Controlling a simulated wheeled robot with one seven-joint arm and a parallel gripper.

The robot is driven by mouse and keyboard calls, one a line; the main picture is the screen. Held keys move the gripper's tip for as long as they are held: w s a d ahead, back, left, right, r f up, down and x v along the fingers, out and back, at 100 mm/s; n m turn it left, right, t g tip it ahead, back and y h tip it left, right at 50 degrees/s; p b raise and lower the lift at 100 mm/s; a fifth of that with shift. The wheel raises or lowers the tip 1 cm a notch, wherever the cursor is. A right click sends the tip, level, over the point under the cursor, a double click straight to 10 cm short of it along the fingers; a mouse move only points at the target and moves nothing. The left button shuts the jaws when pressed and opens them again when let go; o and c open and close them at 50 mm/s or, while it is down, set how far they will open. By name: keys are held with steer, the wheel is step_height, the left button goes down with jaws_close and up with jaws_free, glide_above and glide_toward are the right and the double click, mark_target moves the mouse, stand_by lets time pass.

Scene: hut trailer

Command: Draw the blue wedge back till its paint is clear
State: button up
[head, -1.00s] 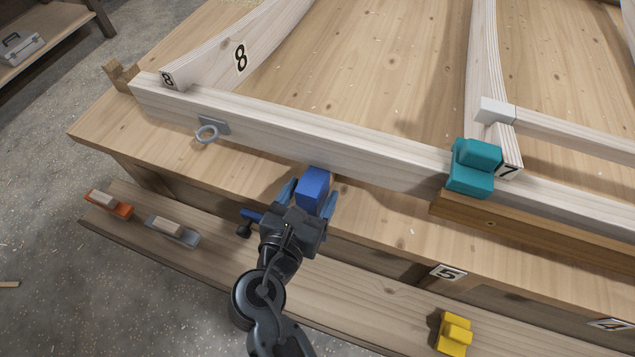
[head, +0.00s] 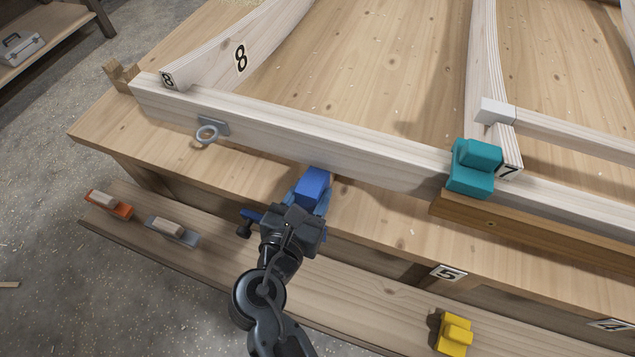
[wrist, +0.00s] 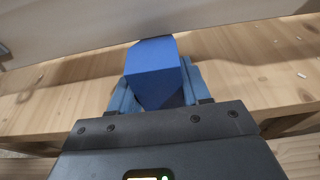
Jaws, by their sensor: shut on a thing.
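The blue wedge (head: 314,185) sits on the bench top at the front face of the long pale beam, its far end at or under the beam's lower edge. It also shows in the wrist view (wrist: 154,72), with plain blue faces and its far end close to the beam. My gripper (head: 312,194) is shut on the wedge, one blue finger on each side; in the wrist view the fingers (wrist: 156,92) flank it. The wedge's underside and the exact contact with the beam are hidden.
The pale beam (head: 380,158) runs across the bench with a metal ring (head: 207,134) on it. A teal block (head: 473,168) sits on the right.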

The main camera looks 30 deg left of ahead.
mark_target(306, 206)
steer(key=shift+s+d, duration=0.1)
steer(key=shift+s, duration=0.3)
steer(key=shift+s+p, duration=0.3)
steer(key=shift+p, duration=0.1)
steer(key=shift+s+d+p, duration=0.2)
steer(key=shift+s+p, duration=0.1)
steer(key=shift+s, duration=0.35)
steer(key=o, duration=1.2)
steer(key=shift+s, duration=0.1)
steer(key=shift+o, duration=0.2)
steer(key=shift+r+p+v, duration=0.15)
steer(key=shift+p+v, duration=0.35)
steer(key=shift+v, duration=0.15)
steer(key=shift+r+p+v, duration=0.15)
steer(key=shift+p+v, duration=0.3)
steer(key=shift+v, duration=0.15)
steer(key=shift+r+p+v, duration=0.15)
steer(key=shift+p+v, duration=0.55)
steer(key=shift+v, duration=0.5)
steer(key=shift+r+p+v, duration=0.15)
steer(key=shift+p+v, duration=0.55)
steer(key=shift+v, duration=0.55)
